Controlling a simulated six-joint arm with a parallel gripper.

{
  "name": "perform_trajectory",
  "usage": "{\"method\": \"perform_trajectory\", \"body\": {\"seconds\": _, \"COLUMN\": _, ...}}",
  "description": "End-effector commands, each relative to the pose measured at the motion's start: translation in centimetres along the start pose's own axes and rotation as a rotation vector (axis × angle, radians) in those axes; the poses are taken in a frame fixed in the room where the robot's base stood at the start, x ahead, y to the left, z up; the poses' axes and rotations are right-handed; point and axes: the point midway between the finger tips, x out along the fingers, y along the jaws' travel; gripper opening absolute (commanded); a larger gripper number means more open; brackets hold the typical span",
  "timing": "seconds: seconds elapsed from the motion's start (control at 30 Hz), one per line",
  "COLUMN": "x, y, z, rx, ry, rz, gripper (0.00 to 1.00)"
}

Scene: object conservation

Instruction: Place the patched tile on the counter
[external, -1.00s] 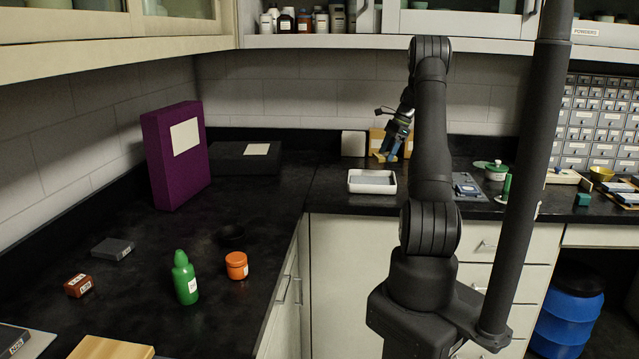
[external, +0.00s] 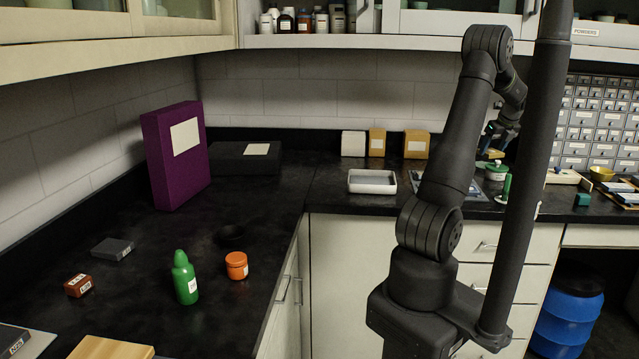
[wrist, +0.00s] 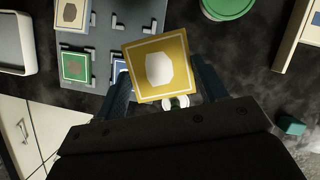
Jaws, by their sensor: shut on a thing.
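My gripper (wrist: 165,88) is shut on a yellow tile (wrist: 160,68) with a pale border and a white, many-sided patch. The tile lies between the two fingers, patch facing the wrist camera, above a grey board (wrist: 101,45). In the external view my gripper (external: 490,140) is over the right part of the back counter (external: 330,180), partly hidden by my arm.
A white tray (external: 372,190) stands left of the board. A green-lidded container (wrist: 228,7) and a teal cube (wrist: 291,126) are to the right. The left counter has free room around a green bottle (external: 184,278) and an orange jar (external: 237,265).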

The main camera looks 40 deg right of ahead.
Motion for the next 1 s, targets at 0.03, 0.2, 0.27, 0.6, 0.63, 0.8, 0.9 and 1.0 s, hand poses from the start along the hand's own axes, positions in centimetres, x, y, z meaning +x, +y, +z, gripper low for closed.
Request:
{"method": "perform_trajectory", "body": {"seconds": 0.03, "x": 0.0, "y": 0.0, "z": 0.0, "rx": 0.003, "ry": 0.000, "rz": -0.001, "gripper": 0.38}}
{"method": "perform_trajectory", "body": {"seconds": 0.2, "x": 1.8, "y": 0.6, "z": 1.2, "rx": -0.002, "ry": 0.001, "rz": 0.002, "gripper": 0.38}}
{"method": "perform_trajectory", "body": {"seconds": 0.27, "x": 3.0, "y": 1.1, "z": 2.1, "rx": -0.003, "ry": 0.001, "rz": 0.004, "gripper": 0.38}}
{"method": "perform_trajectory", "body": {"seconds": 0.6, "x": 9.6, "y": 3.2, "z": 6.7, "rx": -0.003, "ry": 0.000, "rz": 0.003, "gripper": 0.38}}
{"method": "perform_trajectory", "body": {"seconds": 0.63, "x": 9.9, "y": 3.3, "z": 7.0, "rx": -0.002, "ry": 0.000, "rz": 0.002, "gripper": 0.38}}
{"method": "perform_trajectory", "body": {"seconds": 0.8, "x": 10.9, "y": 3.5, "z": 7.6, "rx": -0.001, "ry": -0.001, "rz": 0.000, "gripper": 0.38}}
{"method": "perform_trajectory", "body": {"seconds": 0.9, "x": 11.7, "y": 3.6, "z": 7.2, "rx": 0.000, "ry": 0.001, "rz": 0.001, "gripper": 0.38}}
{"method": "perform_trajectory", "body": {"seconds": 1.0, "x": 13.1, "y": 3.6, "z": 6.6, "rx": 0.001, "ry": 0.002, "rz": 0.002, "gripper": 0.38}}
